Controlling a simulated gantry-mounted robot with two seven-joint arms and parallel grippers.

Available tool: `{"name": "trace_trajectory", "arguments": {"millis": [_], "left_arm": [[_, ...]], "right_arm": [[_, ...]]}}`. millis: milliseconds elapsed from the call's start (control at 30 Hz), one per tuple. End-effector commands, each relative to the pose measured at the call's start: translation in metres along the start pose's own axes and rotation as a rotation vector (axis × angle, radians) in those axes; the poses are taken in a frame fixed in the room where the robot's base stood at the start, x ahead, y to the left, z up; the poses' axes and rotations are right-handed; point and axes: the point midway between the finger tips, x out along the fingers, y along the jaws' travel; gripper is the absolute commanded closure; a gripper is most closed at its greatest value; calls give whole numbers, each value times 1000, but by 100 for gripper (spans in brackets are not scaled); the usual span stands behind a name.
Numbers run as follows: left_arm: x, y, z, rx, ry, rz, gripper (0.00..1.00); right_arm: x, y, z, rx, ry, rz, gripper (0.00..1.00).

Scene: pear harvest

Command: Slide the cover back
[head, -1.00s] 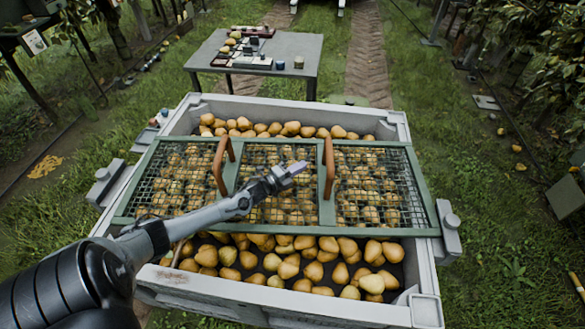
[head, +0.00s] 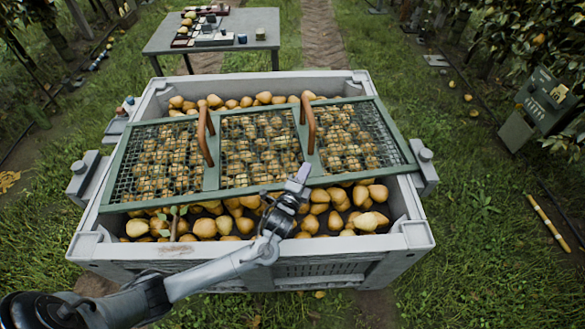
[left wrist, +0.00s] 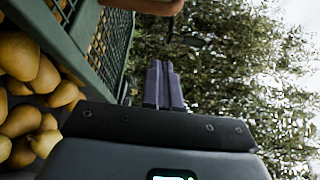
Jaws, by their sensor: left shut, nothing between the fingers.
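The cover (head: 212,186) is a green frame with wire mesh panels and two brown handles (head: 205,135). It lies a little askew across the middle of a grey bin (head: 330,245) full of pears. Pears show behind it and in front of it. My left gripper (head: 298,180) is shut and empty, at the front edge of the cover, right of centre. In the left wrist view the closed fingers (left wrist: 163,85) stand right of the green frame (left wrist: 70,45), with a brown handle (left wrist: 145,4) above. I cannot tell whether they touch the frame. My right gripper is out of view.
Pears (head: 220,225) lie open along the bin's front, with a leafy sprig (head: 174,222) at the left. A grey table (head: 260,25) with small items stands behind the bin. Grass surrounds the bin. A grey-green box (head: 535,110) stands at the right.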

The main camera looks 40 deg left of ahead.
Motion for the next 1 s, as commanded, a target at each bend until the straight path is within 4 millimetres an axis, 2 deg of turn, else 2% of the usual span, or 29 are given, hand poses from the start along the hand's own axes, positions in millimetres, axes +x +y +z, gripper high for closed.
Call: {"name": "trace_trajectory", "arguments": {"millis": [100, 233, 500, 600, 700, 1000], "left_arm": [[14, -1, 2, -1, -4, -8, 100], [34, 1, 2, 0, -3, -6, 100], [84, 2, 1, 0, -2, -6, 100], [101, 1, 2, 0, -3, -6, 100], [110, 1, 15, 2, -4, -5, 100], [124, -1, 30, 0, -2, -4, 100]], "right_arm": [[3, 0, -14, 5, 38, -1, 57], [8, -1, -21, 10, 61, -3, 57], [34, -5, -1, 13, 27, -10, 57], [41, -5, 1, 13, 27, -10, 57], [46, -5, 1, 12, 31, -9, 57], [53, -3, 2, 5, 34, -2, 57]]}}
